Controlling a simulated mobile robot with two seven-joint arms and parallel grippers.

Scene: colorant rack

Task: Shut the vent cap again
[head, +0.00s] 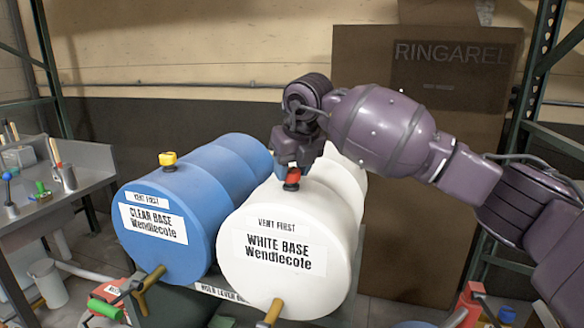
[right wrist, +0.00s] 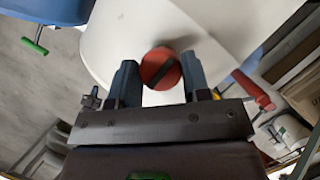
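The white drum (head: 303,215), marked "White Base", lies on its side with a red vent cap (head: 292,178) on top. My right gripper (head: 289,166) is at this cap, coming down from above. In the right wrist view, the round red cap (right wrist: 160,69) with a dark bar across it shows between my two fingertips (right wrist: 160,75). One finger is on each side, very close to the cap's edge. I cannot tell whether they touch it, or whether the cap is open or shut. My left gripper is out of view.
A blue drum (head: 178,235) with a yellow cap (head: 168,158) lies close on the left. A large brown carton (head: 440,215) stands behind my right arm. Red items (head: 470,300) are at lower right.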

